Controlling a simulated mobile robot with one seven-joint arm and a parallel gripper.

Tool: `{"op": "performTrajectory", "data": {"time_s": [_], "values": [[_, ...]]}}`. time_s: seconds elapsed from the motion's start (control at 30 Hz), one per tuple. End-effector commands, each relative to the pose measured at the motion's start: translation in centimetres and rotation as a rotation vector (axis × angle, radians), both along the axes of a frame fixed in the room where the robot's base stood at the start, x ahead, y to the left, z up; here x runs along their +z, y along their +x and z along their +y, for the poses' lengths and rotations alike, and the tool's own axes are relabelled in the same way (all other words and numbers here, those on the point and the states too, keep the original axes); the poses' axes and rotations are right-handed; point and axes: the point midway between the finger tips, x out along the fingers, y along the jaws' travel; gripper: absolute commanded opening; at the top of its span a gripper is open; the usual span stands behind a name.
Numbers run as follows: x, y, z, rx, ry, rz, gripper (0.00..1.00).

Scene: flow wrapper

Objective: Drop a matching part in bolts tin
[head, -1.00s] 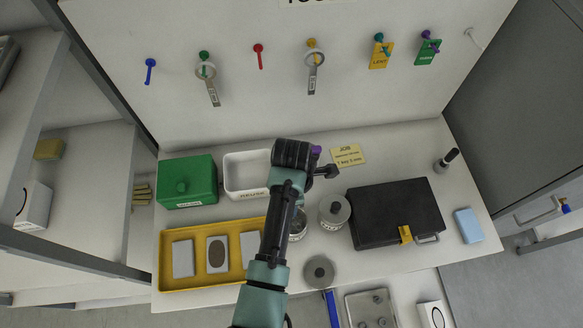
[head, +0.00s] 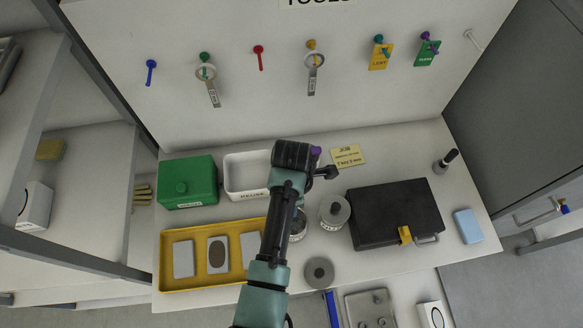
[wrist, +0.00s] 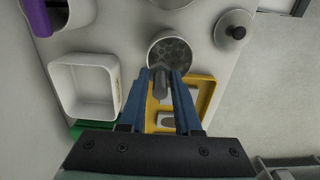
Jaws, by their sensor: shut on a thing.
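My gripper (wrist: 163,76) is shut on a dark grey bolt-like part (wrist: 160,84) in the wrist view. The part shows between the blue fingers, over the near rim of an open round tin (wrist: 153,52) in that picture. The tin holds several grey hexagonal-looking pieces. I cannot tell how high the part is above them. In the head view my arm covers most of this tin (head: 299,226), and the fingers and the part are hidden. A second tin (head: 330,222) with a grey lid stands just right of it. A loose round lid (head: 319,271) lies in front; it also shows in the wrist view (wrist: 233,27).
A white bin (head: 238,189) and a green box (head: 187,181) stand behind a yellow tray (head: 172,283) with grey pieces. A black case (head: 396,209) lies at right, with a blue block (head: 468,225) beyond it. Tools and tags hang on the back board (head: 250,110).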

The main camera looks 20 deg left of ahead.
Motion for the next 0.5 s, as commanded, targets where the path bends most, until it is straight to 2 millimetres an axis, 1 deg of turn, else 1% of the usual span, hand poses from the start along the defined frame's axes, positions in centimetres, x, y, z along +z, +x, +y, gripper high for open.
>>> {"op": "performTrajectory", "data": {"time_s": [0.5], "values": [[-1.4, 0.0, 0.0, 0.000, 0.000, 0.000, 0.00]]}}
